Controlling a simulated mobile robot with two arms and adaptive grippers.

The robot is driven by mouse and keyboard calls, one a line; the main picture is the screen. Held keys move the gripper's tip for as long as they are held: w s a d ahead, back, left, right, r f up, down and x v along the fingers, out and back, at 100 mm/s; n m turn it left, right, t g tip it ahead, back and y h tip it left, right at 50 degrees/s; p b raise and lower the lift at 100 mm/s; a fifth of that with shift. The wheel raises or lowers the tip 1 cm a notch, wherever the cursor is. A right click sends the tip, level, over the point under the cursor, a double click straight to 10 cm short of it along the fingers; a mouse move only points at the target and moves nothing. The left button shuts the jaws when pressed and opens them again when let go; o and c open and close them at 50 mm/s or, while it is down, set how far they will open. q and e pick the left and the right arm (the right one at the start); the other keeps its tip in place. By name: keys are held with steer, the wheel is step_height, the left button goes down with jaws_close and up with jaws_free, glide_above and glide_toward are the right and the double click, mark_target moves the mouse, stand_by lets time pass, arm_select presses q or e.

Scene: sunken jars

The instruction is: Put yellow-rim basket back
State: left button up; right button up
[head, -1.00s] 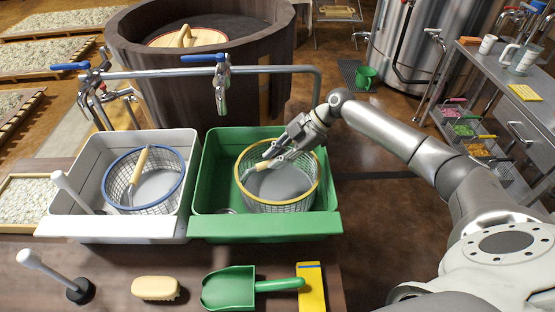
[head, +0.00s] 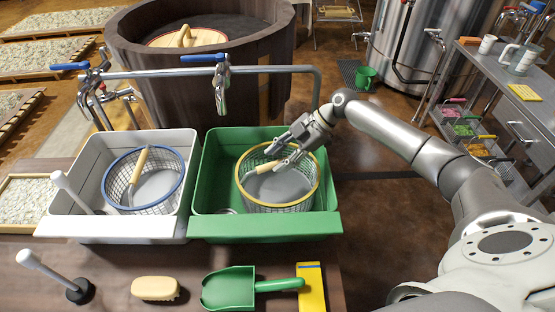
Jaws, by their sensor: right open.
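The yellow-rim basket (head: 281,206), a round wire-mesh basket, sits inside the green sink basin (head: 215,150). A wooden-gripped handle (head: 268,167) slants over its far left side. My right gripper (head: 279,153) is open over the far rim of this basket, with its fingers near the handle. I cannot tell whether the fingers touch the handle. My left gripper is not in view.
A blue-rim basket (head: 140,207) sits in the white basin (head: 88,160) to the left. A faucet (head: 221,92) hangs from a pipe behind the basins. A plunger (head: 78,290), brush (head: 155,288), green scoop (head: 229,288) and yellow block (head: 311,290) lie in front.

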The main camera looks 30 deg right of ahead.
steer(key=v, duration=1)
steer(key=shift+d+r+b, duration=0.15)
steer(key=shift+r+b, duration=0.1)
steer(key=shift+b, duration=0.2)
steer(key=shift+s, duration=0.1)
